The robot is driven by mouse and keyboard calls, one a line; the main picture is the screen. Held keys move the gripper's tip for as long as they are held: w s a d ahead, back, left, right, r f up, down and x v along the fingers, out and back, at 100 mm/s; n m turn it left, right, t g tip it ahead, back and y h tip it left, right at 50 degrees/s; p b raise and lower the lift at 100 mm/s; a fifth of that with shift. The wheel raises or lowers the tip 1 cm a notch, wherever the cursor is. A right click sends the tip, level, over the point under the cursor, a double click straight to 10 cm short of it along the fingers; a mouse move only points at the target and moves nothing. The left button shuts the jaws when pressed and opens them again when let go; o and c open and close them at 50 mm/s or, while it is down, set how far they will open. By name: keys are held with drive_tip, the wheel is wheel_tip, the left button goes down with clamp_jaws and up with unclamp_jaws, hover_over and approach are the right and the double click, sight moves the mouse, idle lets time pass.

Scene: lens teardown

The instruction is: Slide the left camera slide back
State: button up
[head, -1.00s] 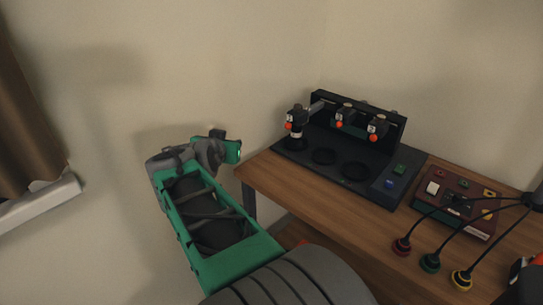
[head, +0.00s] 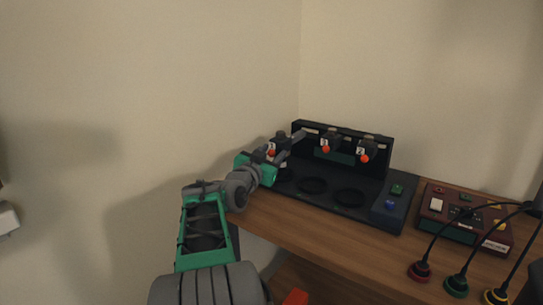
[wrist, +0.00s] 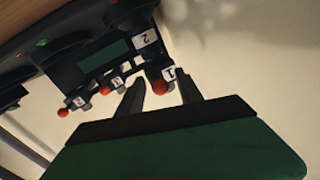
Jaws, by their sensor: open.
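The left camera slide (head: 281,140) is a dark block with a red knob (head: 271,152), standing forward of the black rig's back panel on a pale rod (head: 299,135). The middle slide (head: 328,141) and right slide (head: 369,147) sit close against the panel. My gripper (wrist: 162,80) is open at the left slide. In the wrist view its two fingers stand either side of a red knob (wrist: 160,87) beside a label reading 1. I cannot tell whether they touch it. In the head view my gripper partly hides the left slide's lower part.
The rig base (head: 338,207) has round dark recesses and green and blue buttons at its right. A dark red box (head: 463,216) with cables and coloured plugs stands right of it on the wooden table (head: 318,239). Bare wall lies behind and left.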

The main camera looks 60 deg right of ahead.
drive_tip(key=shift+c, duration=0.2)
clamp_jaws()
idle(1.1)
